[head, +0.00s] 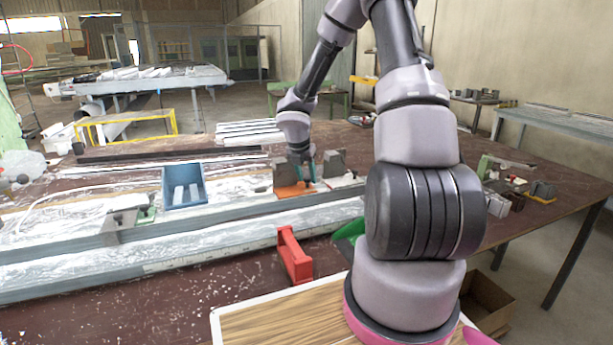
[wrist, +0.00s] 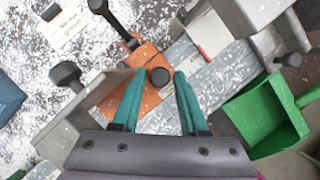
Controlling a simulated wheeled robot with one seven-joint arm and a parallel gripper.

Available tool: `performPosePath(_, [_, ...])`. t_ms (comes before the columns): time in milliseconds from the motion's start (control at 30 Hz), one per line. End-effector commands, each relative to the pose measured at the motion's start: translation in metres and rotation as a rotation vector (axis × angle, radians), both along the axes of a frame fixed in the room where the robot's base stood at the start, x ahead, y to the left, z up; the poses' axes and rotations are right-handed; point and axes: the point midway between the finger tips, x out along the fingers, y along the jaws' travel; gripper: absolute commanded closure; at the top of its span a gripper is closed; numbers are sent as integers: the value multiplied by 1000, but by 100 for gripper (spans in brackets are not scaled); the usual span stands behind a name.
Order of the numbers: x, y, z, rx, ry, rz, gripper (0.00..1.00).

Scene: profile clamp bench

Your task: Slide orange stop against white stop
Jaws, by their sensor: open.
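The orange stop (head: 292,191) lies on the long profile bench, with a grey upright block at its left. In the head view my gripper (head: 307,179) is over the orange plate. The white stop (head: 342,182) is just to the right, with its own grey block. In the wrist view its pale plate (wrist: 183,52) is close to the orange one; contact is unclear.
A blue bin (head: 184,186) stands left on the bench. Another clamp (head: 125,218) is farther left. My arm hides part of the right side.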

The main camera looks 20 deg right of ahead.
Motion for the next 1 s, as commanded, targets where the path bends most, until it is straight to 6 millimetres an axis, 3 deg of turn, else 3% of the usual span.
performPosePath(100, [0,0,0,0,0,0,57])
performPosePath(133, [0,0,0,0,0,0,64])
performPosePath(233, [0,0,0,0,0,0,100])
performPosePath(1000, [0,0,1,0,0,-1,100])
